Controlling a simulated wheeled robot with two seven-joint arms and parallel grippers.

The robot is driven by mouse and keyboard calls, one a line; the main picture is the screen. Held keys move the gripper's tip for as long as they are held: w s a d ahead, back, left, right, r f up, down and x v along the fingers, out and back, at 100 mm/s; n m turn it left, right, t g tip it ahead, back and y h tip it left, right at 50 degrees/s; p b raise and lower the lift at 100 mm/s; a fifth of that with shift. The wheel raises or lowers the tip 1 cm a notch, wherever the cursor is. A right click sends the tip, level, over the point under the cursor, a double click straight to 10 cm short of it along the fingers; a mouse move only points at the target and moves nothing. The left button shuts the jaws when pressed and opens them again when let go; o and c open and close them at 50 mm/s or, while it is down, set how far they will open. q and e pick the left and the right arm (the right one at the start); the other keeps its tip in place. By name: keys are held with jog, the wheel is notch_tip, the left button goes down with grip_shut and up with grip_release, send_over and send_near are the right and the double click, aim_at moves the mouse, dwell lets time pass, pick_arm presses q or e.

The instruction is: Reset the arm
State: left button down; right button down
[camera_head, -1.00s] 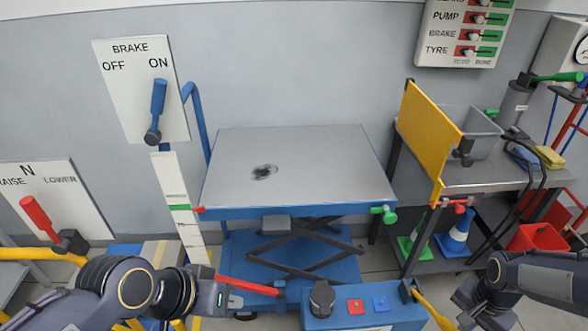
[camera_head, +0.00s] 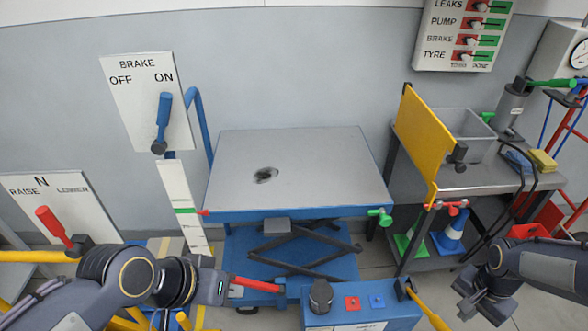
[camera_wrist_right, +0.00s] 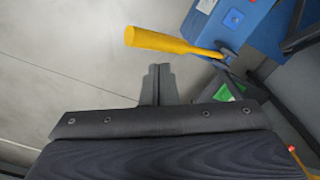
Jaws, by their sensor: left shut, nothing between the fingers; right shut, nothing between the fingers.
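My left gripper (camera_head: 220,288) is at the lower left of the head view, shut and empty, beside the red bar at the front of the blue lift table (camera_head: 300,170). Its fingertips are hard to make out there. My right gripper (camera_head: 468,300) is at the lower right, dark and pointing down and left. In the right wrist view its fingers (camera_wrist_right: 158,84) are together with nothing between them. They are over bare floor, apart from the yellow handle (camera_wrist_right: 160,40).
A brake panel (camera_head: 145,105) with a blue lever and a raise/lower panel (camera_head: 60,205) with a red lever stand at left. A blue control box (camera_head: 362,306) is between my arms. A grey bench (camera_head: 460,180) with a yellow board (camera_head: 430,145) is at right.

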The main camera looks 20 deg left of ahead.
jog(key=s+a+r+n+t+y+p, duration=0.2)
jog(key=s+r+n+p, duration=0.1)
jog(key=s+r, duration=0.5)
jog(key=s+a+r+n+t+y+p, duration=0.1)
jog(key=s+a+r+n+t+p, duration=0.1)
jog(key=s+r+p, duration=0.3)
jog(key=s+r+t, duration=0.1)
jog(key=s+r, duration=0.3)
jog(key=r, duration=0.5)
jog(key=shift+r+n+t+y, duration=0.3)
jog(key=shift+r+n+y, duration=0.1)
dwell(0.7)
